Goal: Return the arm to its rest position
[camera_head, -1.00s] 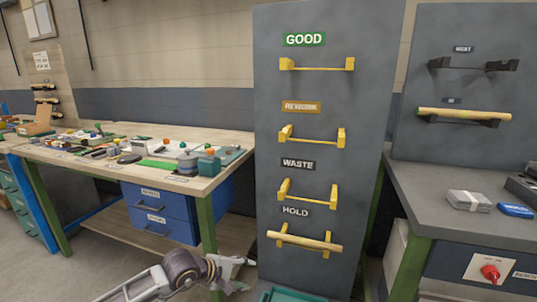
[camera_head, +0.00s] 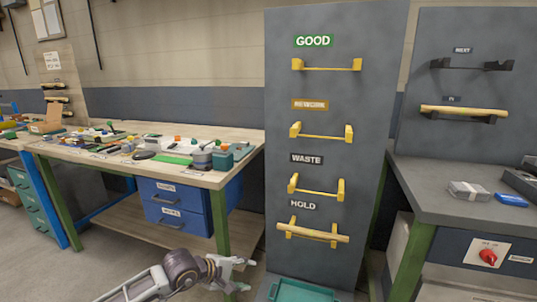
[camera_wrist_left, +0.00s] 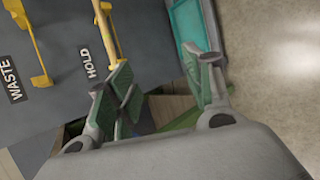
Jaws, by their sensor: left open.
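My left gripper (camera_head: 246,275) is open and empty, low in front of the grey panel's left edge in the head view. In the left wrist view its fingers (camera_wrist_left: 163,84) stand apart with nothing between them. My left arm comes in from the bottom left. A turned wood piece (camera_head: 318,233) lies across the yellow HOLD holder (camera_head: 289,227), apart from the gripper. My right gripper is not in view.
The grey panel (camera_head: 280,150) has empty GOOD, REWORK and WASTE holders. A green bin (camera_head: 300,291) sits at its foot. A cluttered workbench (camera_head: 215,178) stands left. A dark bench (camera_head: 440,185) stands right, below another wood piece (camera_head: 463,112) on black hooks.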

